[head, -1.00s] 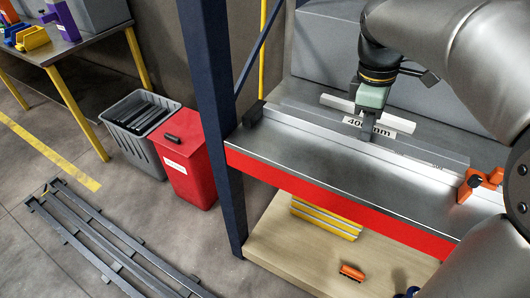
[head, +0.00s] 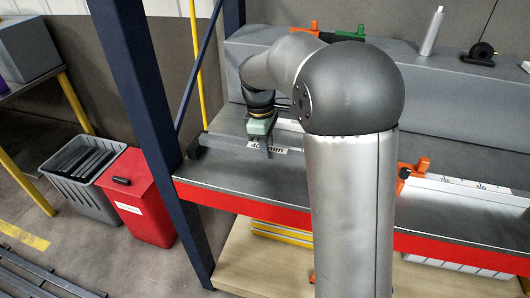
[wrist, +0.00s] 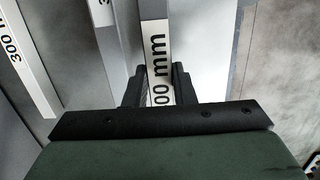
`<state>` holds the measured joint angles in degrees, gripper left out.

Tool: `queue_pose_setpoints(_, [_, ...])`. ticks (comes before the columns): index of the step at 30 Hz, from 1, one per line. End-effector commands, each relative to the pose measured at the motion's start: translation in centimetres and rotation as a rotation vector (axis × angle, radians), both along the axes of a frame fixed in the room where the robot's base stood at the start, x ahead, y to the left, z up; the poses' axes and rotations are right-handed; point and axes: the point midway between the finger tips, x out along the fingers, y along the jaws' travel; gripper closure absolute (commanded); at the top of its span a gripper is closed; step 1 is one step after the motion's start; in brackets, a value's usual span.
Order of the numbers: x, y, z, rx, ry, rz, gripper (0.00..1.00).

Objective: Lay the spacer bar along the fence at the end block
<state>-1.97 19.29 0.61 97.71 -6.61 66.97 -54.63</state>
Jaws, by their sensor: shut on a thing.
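My gripper (head: 262,150) is shut on the spacer bar, with one finger on each side of it in the wrist view (wrist: 156,88). The bar (wrist: 155,45) is pale and has a label ending in "00 mm". In the head view its label (head: 285,150) shows beside the gripper, low over the bench. The dark end block (head: 193,149) is to the left of my gripper. A grey length of fence (head: 222,141) runs from near the block towards my gripper. My arm hides the fence's middle, so I cannot tell whether the bar touches it.
An orange clamp (head: 412,170) sits by a pale scaled rail (head: 465,196) at right. Other bars, one marked "300 mm" (wrist: 28,65), lie left in the wrist view. A blue post (head: 150,120) stands left of the bench. A red bin (head: 148,195) is on the floor.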

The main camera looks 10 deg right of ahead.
Motion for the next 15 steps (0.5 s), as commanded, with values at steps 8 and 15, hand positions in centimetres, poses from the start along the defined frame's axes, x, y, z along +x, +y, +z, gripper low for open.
queue_pose_setpoints(8, [1.5, 0.0, -1.7, 0.000, 0.000, 0.001, 1.00])
queue_pose_setpoints(15, [1.4, 0.0, -4.6, 0.000, -0.001, 0.000, 1.00])
